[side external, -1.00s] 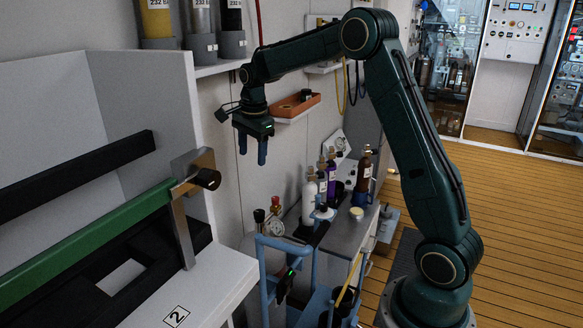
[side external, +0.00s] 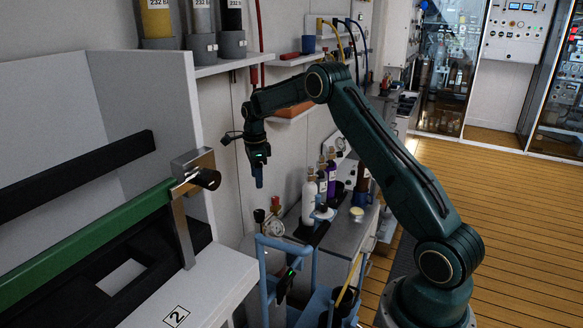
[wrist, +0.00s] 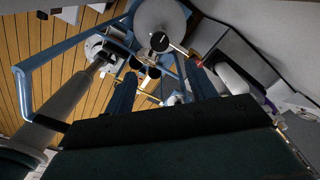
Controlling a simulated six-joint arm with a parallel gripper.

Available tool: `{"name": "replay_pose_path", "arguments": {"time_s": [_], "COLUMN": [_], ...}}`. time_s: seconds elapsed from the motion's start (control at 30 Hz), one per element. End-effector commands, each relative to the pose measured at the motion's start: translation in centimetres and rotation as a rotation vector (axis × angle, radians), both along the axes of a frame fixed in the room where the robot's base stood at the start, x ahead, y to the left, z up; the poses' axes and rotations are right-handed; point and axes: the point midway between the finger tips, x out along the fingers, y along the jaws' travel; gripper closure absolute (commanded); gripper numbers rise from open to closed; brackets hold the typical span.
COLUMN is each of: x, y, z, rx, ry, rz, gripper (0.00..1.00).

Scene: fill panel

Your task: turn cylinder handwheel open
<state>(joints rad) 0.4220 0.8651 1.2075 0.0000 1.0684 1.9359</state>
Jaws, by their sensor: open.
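A grey gas cylinder stands in a blue trolley (side external: 262,262), with a round gauge (side external: 274,229) at its top. Beside the gauge are a small black knob (side external: 259,215) and a red-topped fitting (side external: 275,204); I cannot tell which is the handwheel. My gripper (side external: 259,183) points down above these fittings, apart from them, seen nearly edge-on. In the wrist view my gripper (wrist: 161,84) has two blue fingers spread apart with nothing between them. The grey cylinder (wrist: 162,14) and a small round valve part (wrist: 160,42) lie beyond the fingertips.
A grey bench (side external: 345,235) right of the trolley holds a white bottle (side external: 309,203), a purple bottle (side external: 331,180) and other items. A wall shelf with an orange tray (side external: 297,109) is behind my arm. A white counter (side external: 190,295) with a green bar (side external: 85,245) fills the left.

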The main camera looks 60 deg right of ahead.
Motion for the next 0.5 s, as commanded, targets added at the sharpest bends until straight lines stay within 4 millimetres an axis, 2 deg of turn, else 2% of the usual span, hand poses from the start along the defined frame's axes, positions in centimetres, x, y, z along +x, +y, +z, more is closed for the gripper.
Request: {"name": "replay_pose_path", "arguments": {"time_s": [0.27, 0.5], "x": [-0.1, -0.1], "y": [0.0, 0.1], "z": [-2.3, -5.9], "rx": [0.001, 0.002], "ry": [0.003, 0.005], "rz": [0.001, 0.002], "gripper": [0.44, 0.44]}}
